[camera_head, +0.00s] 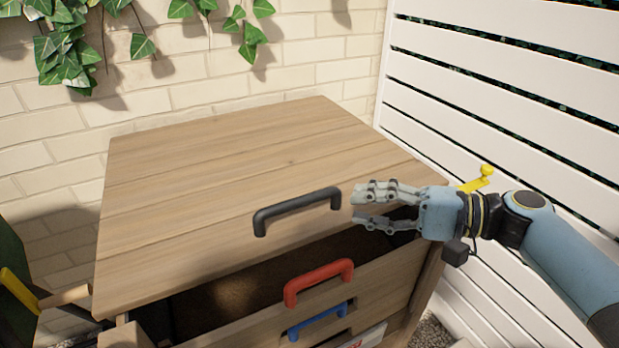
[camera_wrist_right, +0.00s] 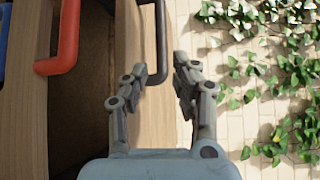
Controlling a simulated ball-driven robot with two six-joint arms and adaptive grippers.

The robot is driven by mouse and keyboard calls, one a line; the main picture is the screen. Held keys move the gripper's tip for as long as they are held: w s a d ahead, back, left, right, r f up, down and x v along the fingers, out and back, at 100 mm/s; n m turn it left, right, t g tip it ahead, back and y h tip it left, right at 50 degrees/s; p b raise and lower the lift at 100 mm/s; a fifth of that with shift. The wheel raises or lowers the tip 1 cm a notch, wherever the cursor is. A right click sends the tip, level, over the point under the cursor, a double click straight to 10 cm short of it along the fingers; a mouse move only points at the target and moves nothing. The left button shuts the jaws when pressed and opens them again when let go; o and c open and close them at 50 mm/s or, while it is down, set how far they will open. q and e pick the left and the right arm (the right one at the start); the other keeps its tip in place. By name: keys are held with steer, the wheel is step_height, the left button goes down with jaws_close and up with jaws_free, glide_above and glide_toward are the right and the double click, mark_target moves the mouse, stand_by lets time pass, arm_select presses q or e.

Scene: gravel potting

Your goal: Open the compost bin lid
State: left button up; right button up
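The compost bin's wooden lid (camera_head: 230,165) spans the top of the bin, with a dark gap between its front edge and the front boards. A black bar handle (camera_head: 297,208) is fixed on the lid near that edge. My right gripper (camera_head: 358,205) is open and empty, just right of the black handle's right end, with a small gap in the head view. In the right wrist view the black handle (camera_wrist_right: 161,45) lines up between the open fingertips (camera_wrist_right: 161,65); touch cannot be told. My left gripper is not in view.
A red handle (camera_head: 319,282) and a blue handle (camera_head: 318,319) sit on the front boards below the lid. A brick wall (camera_head: 320,65) with ivy stands behind, a white slatted fence (camera_head: 500,85) to the right. A yellow handle (camera_head: 18,290) shows at lower left.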

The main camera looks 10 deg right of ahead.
mark_target(311, 203)
steer(key=x, duration=0.3)
steer(key=shift+s+a+r, duration=0.1)
steer(key=shift+a+r, duration=0.1)
steer(key=shift+a, duration=0.1)
steer(key=x, duration=0.3)
steer(key=shift+a+f, duration=0.1)
steer(key=shift+a, duration=0.1)
steer(key=x, duration=0.3)
steer(key=shift+w+a+f, duration=0.1)
steer(key=shift+w+a, duration=0.15)
steer(key=shift+w, duration=0.1)
steer(key=shift+c, duration=0.8)
jaws_close()
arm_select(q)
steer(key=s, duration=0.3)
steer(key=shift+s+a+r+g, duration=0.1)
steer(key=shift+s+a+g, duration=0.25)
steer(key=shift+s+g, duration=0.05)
